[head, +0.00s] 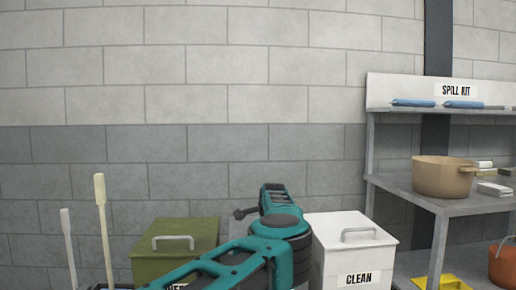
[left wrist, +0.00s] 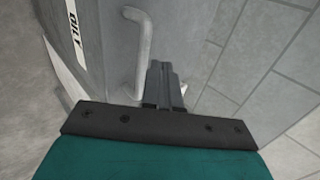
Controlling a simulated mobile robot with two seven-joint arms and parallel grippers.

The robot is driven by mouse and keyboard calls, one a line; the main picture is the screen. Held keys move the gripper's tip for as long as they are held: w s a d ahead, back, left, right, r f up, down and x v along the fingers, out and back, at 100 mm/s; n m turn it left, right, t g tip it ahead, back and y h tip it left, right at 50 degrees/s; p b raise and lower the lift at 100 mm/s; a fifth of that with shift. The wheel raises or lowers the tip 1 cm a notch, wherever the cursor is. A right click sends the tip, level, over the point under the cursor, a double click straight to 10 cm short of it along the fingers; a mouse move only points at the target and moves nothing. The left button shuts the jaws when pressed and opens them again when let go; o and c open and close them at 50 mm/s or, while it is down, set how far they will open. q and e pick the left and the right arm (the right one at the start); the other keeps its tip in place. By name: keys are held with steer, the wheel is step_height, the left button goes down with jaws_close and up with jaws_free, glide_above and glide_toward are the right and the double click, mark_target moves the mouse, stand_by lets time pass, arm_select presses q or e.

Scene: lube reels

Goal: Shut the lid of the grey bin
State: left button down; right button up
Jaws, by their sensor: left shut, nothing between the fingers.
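The grey bin shows in the left wrist view as a grey panel (left wrist: 108,35) with a pale bar handle (left wrist: 143,45) and a white label reading "OILY" (left wrist: 73,22), partly cut off. In the head view only a grey patch of it (head: 239,229) shows between two other bins; my left arm hides most of it. How far its lid stands open cannot be told. My left gripper (left wrist: 165,84) is shut and empty, its fingers just right of the handle; whether they touch it is unclear. My right gripper is in neither view.
A green bin (head: 200,237) stands left of the grey one, a white "CLEAN" bin (head: 330,245) right of it. Both lids are down. Two pale handles (head: 101,215) rise at far left. A shelf unit (head: 400,183) with a tan pot (head: 440,178) stands at right.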

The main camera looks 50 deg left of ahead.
arm_select(q)
steer(key=shift+s+d+f+b, duration=0.1)
steer(key=shift+f+b, duration=0.1)
steer(key=shift+f, duration=0.4)
steer(key=shift+s+d+f+b, duration=0.1)
steer(key=shift+f+b, duration=0.05)
steer(key=shift+f, duration=0.45)
steer(key=shift+d+f, duration=0.1)
steer(key=shift+f, duration=0.2)
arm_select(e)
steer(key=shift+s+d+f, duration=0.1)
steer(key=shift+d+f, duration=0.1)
